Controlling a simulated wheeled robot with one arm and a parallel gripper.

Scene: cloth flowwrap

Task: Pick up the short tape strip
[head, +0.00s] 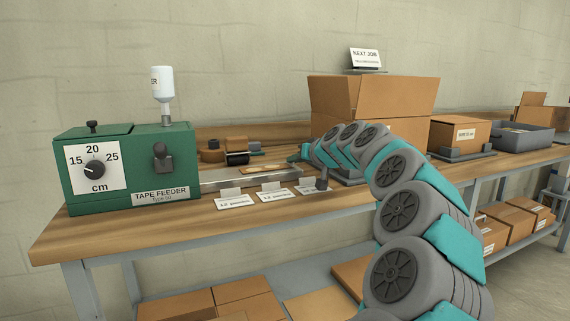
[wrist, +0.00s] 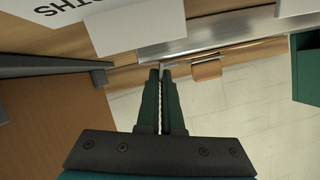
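A tan strip (head: 262,169) lies at the right end of the silver tray (head: 225,179) in front of the green tape feeder (head: 128,165). I cannot tell whether it is the short tape strip. My gripper (head: 301,156) is small in the head view, just right of the strip and near the tray's far end. In the wrist view my gripper (wrist: 161,71) has its fingers close together with a thin light line between them. Its tips are near the silver tray edge (wrist: 190,40). I see no strip clearly between the fingers.
White label cards (head: 235,202) stand along the bench front. A large open carton (head: 372,97) stands just right of my gripper, and its side (wrist: 45,125) shows in the wrist view. Brown rolls or blocks (head: 212,152) lie behind the tray. A white bottle (head: 162,82) tops the feeder.

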